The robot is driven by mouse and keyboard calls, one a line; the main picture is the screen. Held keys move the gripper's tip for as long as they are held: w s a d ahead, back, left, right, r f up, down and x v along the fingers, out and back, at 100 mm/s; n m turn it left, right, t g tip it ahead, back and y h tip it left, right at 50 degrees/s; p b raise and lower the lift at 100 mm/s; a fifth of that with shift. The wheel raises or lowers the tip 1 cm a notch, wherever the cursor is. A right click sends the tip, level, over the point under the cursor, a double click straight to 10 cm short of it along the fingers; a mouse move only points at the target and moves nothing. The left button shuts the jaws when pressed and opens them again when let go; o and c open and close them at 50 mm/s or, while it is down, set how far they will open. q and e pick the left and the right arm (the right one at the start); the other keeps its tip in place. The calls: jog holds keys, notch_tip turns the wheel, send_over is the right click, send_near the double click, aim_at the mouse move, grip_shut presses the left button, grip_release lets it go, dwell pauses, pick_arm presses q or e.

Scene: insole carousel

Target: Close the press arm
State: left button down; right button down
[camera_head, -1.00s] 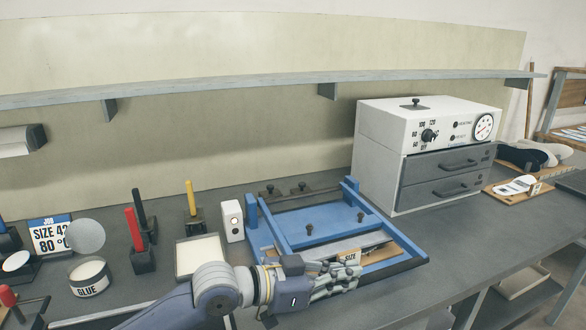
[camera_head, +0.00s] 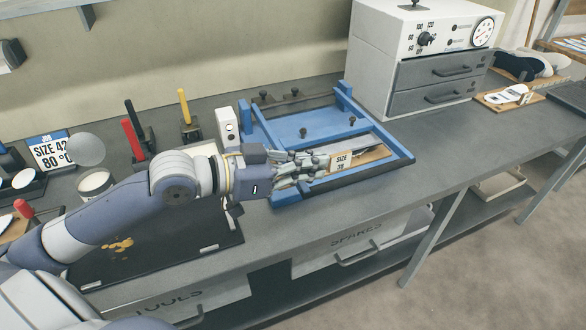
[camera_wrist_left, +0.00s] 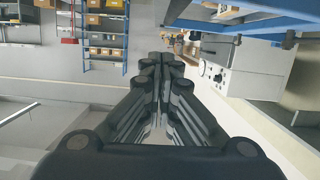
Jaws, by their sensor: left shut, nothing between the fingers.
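The blue press (camera_head: 310,127) lies on the workbench in the middle of the head view. Its blue frame looks low over the bench, with two posts at the back; I cannot tell clearly how far the press arm is lowered. In the left wrist view the shut fingers (camera_wrist_left: 172,62) show, with blue bars (camera_wrist_left: 240,22) at upper right. I cannot tell whether they touch.
A white heater box with drawers (camera_head: 430,60) stands behind and right of the press. A white switch box (camera_head: 227,125) and upright red, black and yellow handles stand to the left. The bench (camera_head: 440,155) is clear right of the press.

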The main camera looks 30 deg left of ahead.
pick_arm(q)
jog(key=v, duration=0.3)
jog(key=shift+s+r+b, duration=0.2)
jog(key=shift+s+b, duration=0.15)
jog(key=shift+s, duration=0.1)
jog(key=shift+a, duration=0.1)
